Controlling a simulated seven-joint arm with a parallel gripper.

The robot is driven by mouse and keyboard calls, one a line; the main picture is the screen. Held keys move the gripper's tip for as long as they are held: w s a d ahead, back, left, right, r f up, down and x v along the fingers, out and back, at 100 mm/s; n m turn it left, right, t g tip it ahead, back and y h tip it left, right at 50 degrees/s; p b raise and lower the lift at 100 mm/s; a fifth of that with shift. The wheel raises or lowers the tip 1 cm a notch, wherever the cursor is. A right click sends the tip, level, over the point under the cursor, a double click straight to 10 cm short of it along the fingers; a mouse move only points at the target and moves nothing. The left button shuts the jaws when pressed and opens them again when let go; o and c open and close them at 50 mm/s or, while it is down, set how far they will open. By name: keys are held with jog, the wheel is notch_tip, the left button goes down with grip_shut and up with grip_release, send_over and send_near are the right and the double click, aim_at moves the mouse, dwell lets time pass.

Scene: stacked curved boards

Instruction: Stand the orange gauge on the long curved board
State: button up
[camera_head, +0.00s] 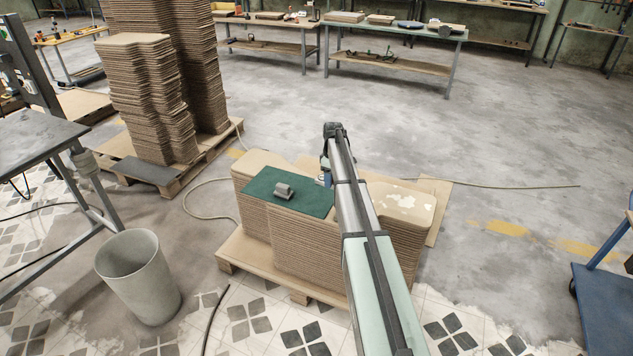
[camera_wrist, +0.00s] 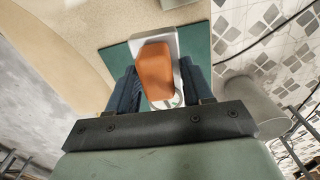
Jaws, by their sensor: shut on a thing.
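The orange gauge (camera_wrist: 155,70) is between the two dark blue fingers of my gripper (camera_wrist: 158,78) in the wrist view, and my gripper is shut on it. A white piece (camera_wrist: 171,41) shows around and behind the gauge, over the green mat (camera_wrist: 201,44); I cannot tell whether the gauge touches it. The mat (camera_head: 262,190) also shows in the head view, lying on the stack of curved boards (camera_head: 300,242). The long curved board's tan top (camera_head: 388,190) shows to the right of my arm. In the head view my arm hides the gauge and most of my gripper.
A grey block (camera_head: 284,190) sits on the mat. Whitish patches (camera_head: 401,201) mark the board top at right. The stack stands on a pallet (camera_head: 232,256). A grey bin (camera_head: 140,276) is at front left, and taller board stacks (camera_head: 150,100) stand behind.

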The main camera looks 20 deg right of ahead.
jog(key=s+d+f, duration=0.1)
jog(key=s+d, duration=0.2)
jog(key=d, duration=1.2)
jog(key=s+d+f, duration=0.1)
jog(key=s+d, duration=0.3)
jog(key=d, duration=1)
jog(key=shift+s+d+f+n, duration=0.15)
jog(key=shift+s+d+n, duration=0.1)
jog(key=shift+d+n, duration=0.15)
jog(key=shift+f, duration=0.1)
jog(key=shift+f, duration=3.45)
jog(key=shift+f, duration=0.45)
jog(key=o, duration=1.3)
jog(key=shift+c, duration=0.2)
